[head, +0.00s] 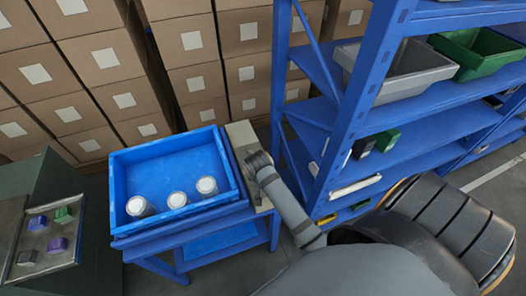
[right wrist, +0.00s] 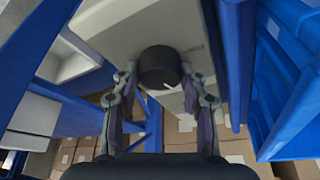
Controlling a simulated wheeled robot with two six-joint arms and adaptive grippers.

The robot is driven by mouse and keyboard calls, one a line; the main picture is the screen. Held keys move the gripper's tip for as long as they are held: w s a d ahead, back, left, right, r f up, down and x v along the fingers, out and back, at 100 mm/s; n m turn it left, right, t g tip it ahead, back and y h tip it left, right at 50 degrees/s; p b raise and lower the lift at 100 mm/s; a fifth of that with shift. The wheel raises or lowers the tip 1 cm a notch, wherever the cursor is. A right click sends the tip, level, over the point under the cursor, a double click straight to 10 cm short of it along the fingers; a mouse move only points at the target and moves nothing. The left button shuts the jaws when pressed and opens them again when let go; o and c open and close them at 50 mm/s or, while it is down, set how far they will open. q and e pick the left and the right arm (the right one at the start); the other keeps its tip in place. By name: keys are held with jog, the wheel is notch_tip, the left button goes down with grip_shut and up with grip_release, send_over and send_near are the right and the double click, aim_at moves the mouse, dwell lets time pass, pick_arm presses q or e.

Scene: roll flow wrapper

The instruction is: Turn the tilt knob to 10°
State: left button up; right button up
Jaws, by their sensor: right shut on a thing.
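The tilt knob (right wrist: 160,66) is a round black knob with a short white pointer line on its face, seen in the right wrist view. It sits on a beige panel (right wrist: 178,22). My right gripper (right wrist: 160,80) has one finger on each side of the knob and is shut on it. In the head view my right arm reaches in from the lower right, and the gripper (head: 258,163) is over the beige panel (head: 240,133) beside the blue tray. It hides the knob there. I cannot read any degree scale. My left gripper is not in view.
A blue tray (head: 116,195) on a blue stand holds three white-topped cylinders (head: 177,199). A blue shelf rack (head: 350,100) with grey and green bins stands close to the right of the arm. Stacked cartons (head: 190,40) fill the back. A green cabinet (head: 95,245) is at left.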

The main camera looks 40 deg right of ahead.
jog(key=shift+w+r+m+g+h+p, duration=0.1)
jog(key=shift+m+g+h+p, duration=0.45)
jog(key=shift+m+p, duration=1.05)
jog(key=o, duration=1.2)
jog(key=shift+c, duration=0.2)
notch_tip(320, 180, up, 10)
